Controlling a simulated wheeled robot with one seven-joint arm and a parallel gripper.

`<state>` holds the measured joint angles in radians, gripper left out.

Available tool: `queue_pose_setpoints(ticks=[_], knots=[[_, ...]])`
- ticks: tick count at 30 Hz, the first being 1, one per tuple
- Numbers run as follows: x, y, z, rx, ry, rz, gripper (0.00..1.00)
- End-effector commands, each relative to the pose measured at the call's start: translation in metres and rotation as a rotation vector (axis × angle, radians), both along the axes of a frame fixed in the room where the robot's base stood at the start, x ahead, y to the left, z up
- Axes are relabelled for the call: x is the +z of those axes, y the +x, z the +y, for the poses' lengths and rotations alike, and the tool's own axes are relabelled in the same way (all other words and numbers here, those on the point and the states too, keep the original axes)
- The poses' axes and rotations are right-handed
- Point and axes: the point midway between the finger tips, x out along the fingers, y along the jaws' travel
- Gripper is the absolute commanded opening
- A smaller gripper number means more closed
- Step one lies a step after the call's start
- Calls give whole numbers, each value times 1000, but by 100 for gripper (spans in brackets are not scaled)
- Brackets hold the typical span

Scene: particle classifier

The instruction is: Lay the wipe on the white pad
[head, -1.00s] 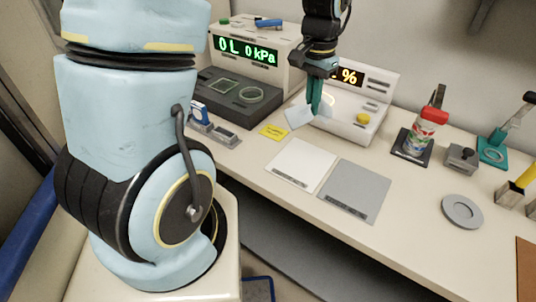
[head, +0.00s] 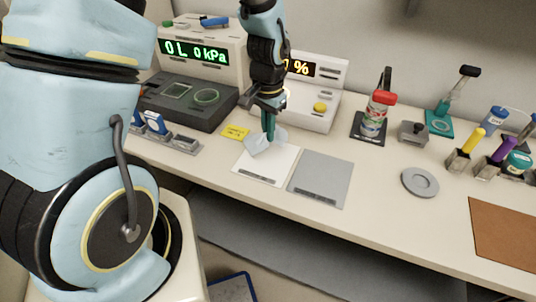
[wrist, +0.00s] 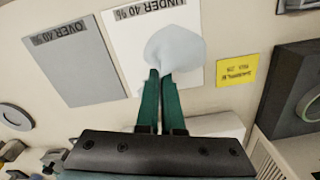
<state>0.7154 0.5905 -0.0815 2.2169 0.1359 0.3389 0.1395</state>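The wipe (head: 265,145) is a thin pale blue sheet, slightly curled. My gripper (head: 269,138) has teal fingers pointing down at the back left part of the white pad (head: 272,167), and the wipe hangs at their tips. In the wrist view, the wipe (wrist: 175,45) spreads beyond the fingertips (wrist: 160,72), which are nearly together and pinch its edge. It overlaps the white pad (wrist: 122,50), marked "UNDER 40 %", and its right side reaches past the pad's edge. I cannot tell whether the wipe touches the pad.
A grey pad (head: 320,178), marked "OVER 40 %" in the wrist view, lies right of the white one. A yellow note (head: 235,132) lies behind left. The percent meter (head: 312,100) and kPa machine (head: 200,55) stand behind. A grey disc (head: 420,182) lies farther right.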

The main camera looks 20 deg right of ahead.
Motion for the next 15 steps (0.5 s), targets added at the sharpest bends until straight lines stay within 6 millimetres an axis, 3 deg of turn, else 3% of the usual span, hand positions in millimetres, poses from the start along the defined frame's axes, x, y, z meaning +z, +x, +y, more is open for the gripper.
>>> queue_pose_setpoints(ticks=[9,15], knots=[[-3,0,0,0,0,0,0],[-3,0,0,1,0,0,25]])
